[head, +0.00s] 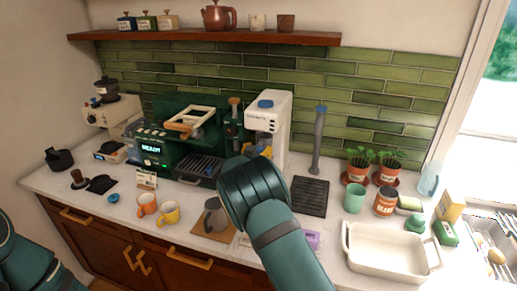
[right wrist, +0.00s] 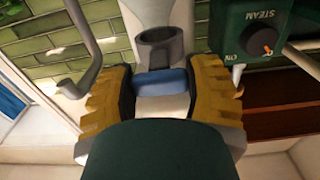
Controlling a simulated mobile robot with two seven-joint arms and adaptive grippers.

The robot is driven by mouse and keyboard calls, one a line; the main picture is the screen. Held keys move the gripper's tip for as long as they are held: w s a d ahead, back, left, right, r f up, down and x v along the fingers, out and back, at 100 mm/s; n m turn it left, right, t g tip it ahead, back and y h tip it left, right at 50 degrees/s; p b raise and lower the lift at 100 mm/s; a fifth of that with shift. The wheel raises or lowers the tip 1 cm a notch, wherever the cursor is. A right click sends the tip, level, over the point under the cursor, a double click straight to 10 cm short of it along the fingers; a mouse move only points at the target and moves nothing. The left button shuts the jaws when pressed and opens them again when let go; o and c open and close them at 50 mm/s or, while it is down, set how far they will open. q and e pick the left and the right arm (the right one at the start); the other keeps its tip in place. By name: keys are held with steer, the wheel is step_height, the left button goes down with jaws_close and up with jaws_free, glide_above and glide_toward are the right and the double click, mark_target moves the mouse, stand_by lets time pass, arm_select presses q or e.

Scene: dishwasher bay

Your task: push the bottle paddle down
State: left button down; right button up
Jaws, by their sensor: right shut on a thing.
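In the right wrist view a blue block (right wrist: 162,82), which looks like the paddle, sits beside a dark grey ring on a pale body. My right gripper (right wrist: 162,88) has its yellow fingers on either side of this blue block and is shut on it. In the head view my right gripper (head: 262,146) is mostly hidden by my own wrist, at the dispenser's front. Of my left arm only a part shows at the lower left; its gripper is out of view.
A dark green coffee machine (head: 165,143) stands left of the dispenser; its steam knob (right wrist: 269,38) is close by in the wrist view. A metal jug (head: 213,216), orange and yellow mugs, a black drain grid (head: 310,197) and a white tray (head: 385,263) are on the counter.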

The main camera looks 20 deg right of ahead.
steer(key=shift+s+f, duration=0.1)
steer(key=shift+f, duration=0.2)
steer(key=o, duration=1.2)
steer(key=shift+c, duration=0.2)
steer(key=shift+o, duration=0.8)
steer(key=shift+r, duration=0.1)
steer(key=v, duration=1.2)
